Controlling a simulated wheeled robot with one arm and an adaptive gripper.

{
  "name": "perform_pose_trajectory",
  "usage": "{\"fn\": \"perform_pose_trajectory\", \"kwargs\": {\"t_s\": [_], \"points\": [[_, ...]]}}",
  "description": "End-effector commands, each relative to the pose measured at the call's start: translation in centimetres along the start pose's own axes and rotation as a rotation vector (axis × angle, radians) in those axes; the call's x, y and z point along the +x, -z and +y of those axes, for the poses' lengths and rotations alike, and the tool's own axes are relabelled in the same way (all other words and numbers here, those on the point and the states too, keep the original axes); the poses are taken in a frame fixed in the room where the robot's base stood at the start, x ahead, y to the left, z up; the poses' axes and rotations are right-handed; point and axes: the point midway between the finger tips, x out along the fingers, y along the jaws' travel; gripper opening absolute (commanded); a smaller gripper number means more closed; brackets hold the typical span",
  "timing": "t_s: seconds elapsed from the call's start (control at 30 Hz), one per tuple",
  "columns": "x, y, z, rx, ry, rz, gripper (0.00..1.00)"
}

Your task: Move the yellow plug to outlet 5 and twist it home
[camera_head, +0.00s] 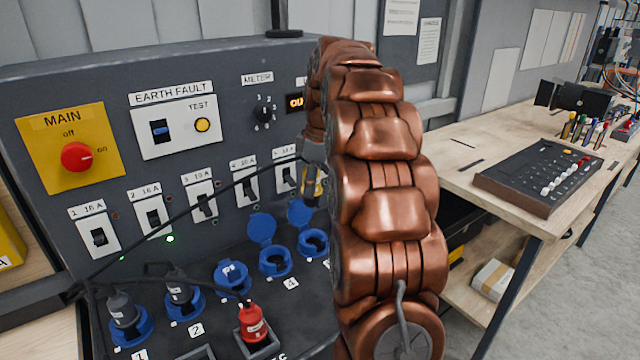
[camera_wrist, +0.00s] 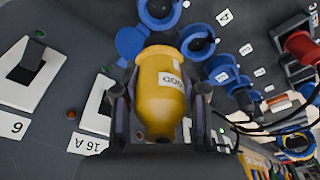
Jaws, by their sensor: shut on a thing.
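My gripper (camera_wrist: 160,112) is shut on the yellow plug (camera_wrist: 162,80), with a finger on each side of its body. In the head view the plug (camera_head: 311,184) shows only as a small yellow patch beside my arm. It is held off the panel, above outlet 5 (camera_head: 313,243). Outlet 5 is a blue socket with its lid up, and its right side is close to my arm. In the wrist view outlet 5 (camera_wrist: 160,10) is at the top, apart from the plug, with its round lid (camera_wrist: 131,42) left of the plug's tip.
Outlet 4 (camera_head: 275,262) is open and empty; outlet 3 (camera_head: 232,279) has its lid closed. Grey plugs sit in outlet 2 (camera_head: 180,291) and outlet 1 (camera_head: 122,311). A red plug (camera_head: 252,323) stands in front. A black cable (camera_head: 190,215) crosses the panel. Breaker 5 (camera_head: 285,176) is behind the gripper.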

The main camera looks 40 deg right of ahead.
Motion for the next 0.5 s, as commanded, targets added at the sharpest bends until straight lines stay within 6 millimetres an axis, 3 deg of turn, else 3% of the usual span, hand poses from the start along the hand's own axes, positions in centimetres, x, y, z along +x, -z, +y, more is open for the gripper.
{"fn": "perform_pose_trajectory", "kwargs": {"t_s": [0.5], "points": [[2.7,-0.6,-0.1,0.005,0.003,-0.002,0.01]]}}
